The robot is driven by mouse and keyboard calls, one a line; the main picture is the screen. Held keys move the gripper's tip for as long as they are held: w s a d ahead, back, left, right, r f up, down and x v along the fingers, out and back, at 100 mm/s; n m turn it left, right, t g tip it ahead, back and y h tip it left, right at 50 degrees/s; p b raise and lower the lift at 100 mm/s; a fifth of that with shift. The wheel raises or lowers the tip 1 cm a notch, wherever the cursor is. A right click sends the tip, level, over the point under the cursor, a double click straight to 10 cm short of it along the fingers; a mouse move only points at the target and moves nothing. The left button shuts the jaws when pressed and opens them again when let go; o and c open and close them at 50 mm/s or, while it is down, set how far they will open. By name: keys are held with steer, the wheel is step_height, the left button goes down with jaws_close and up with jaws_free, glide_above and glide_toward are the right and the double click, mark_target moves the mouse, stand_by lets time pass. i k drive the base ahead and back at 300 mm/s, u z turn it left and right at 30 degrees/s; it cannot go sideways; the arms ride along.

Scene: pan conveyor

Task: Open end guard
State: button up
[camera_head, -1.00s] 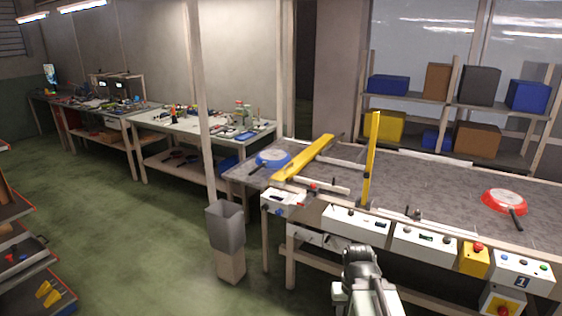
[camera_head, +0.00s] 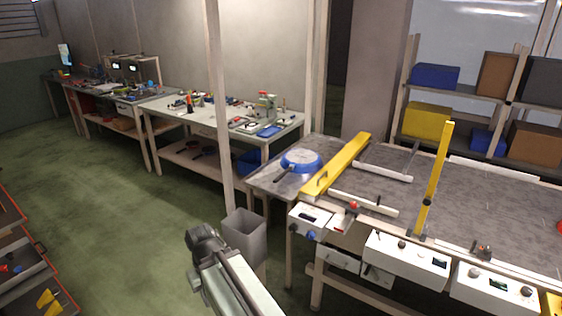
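The end guard looks to be the long yellow bar (camera_head: 346,158) lying across the left part of the grey conveyor top. A blue pan (camera_head: 301,161) with a dark handle lies just left of the bar. A second yellow bar (camera_head: 436,180) stands upright and slightly tilted farther right. My arm reaches in from the bottom, and its end, my gripper (camera_head: 205,243), is over the floor in the picture, left of the conveyor and apart from the yellow bar. Its fingers cannot be made out.
A grey bin (camera_head: 244,236) stands at the conveyor's left front, beside a post (camera_head: 218,110). White control boxes (camera_head: 406,262) line the front edge. A workbench (camera_head: 215,122) is behind left. Shelves with boxes (camera_head: 428,122) stand at the back. Green floor at left is open.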

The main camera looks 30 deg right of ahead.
mark_target(343, 157)
steer(key=i, duration=2)
steer(key=z, duration=0.8)
steer(key=k, duration=0.75)
steer(key=z, duration=0.15)
steer(key=i, duration=0.9)
steer(key=u, duration=0.05)
